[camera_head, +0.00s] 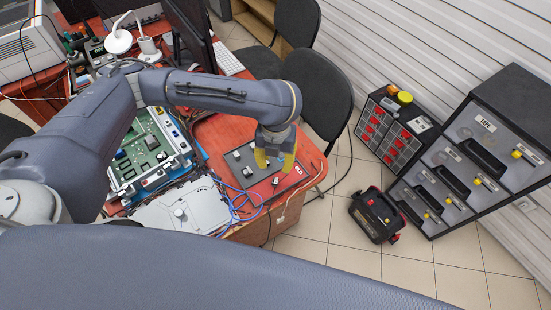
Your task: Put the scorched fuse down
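My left gripper (275,164) hangs over a dark grey tray with a red edge (262,187) at the table's right corner. Its two yellow fingers point down and stand apart, with nothing visible between them. A small whitish piece (276,181) lies on the tray just below the fingertips; it may be the scorched fuse, but it is too small to tell scorching. Small grey pieces (248,171) sit on the tray's left part. My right gripper is out of view.
An open unit with a green circuit board (143,151) and a light metal cover (182,212) lie left of the tray. Blue cables (236,208) loop between. A black chair (318,88), a toolbox (377,214) and drawer cabinets (470,165) stand right.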

